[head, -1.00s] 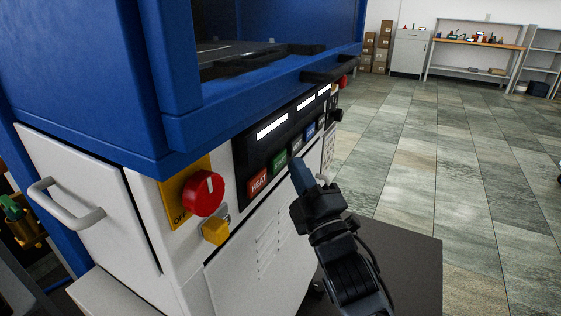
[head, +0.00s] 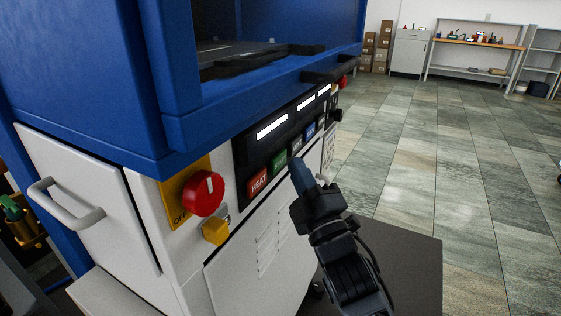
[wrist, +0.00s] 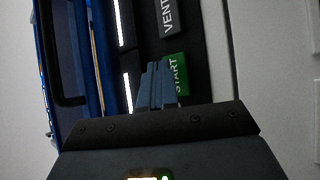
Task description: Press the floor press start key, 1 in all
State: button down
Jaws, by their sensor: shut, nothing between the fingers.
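The floor press (head: 225,125) is a white and blue machine with a black key panel on its front. Its green start key (head: 279,160) sits between a red HEAT key and a grey VENT key. In the wrist view the START key (wrist: 178,74) shows turned sideways, its edge partly covered by the fingers. My gripper (head: 298,165) is shut and empty, its blue fingertips close in front of the panel. In the wrist view the fingertips (wrist: 156,66) overlap the edge of the START key. I cannot tell whether they touch it.
The red HEAT key (head: 258,183), grey VENT key (head: 296,145) and a blue key (head: 310,130) are close by. A red rotary switch (head: 204,194) and a yellow block (head: 215,231) stick out at the left. Open tiled floor (head: 440,180) lies to the right.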

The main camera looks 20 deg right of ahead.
jog(key=shift+w+a+b, duration=0.6)
jog(key=shift+b, duration=0.7)
dwell(1.0)
jog(key=shift+s+d+r+p, duration=0.1)
jog(key=shift+s+p, duration=0.05)
jog(key=shift+p, duration=0.15)
jog(key=shift+s+d+p, duration=0.45)
jog(key=shift+s+p, duration=0.05)
jog(key=shift+p, duration=0.35)
jog(key=shift+d, duration=0.1)
jog(key=s+d+p, duration=0.1)
jog(key=p, duration=0.1)
jog(key=s+d+p, duration=0.2)
jog(key=p, duration=0.1)
jog(key=shift+s+d+p, duration=0.2)
jog(key=shift+s+p, duration=0.05)
jog(key=shift+p, duration=0.1)
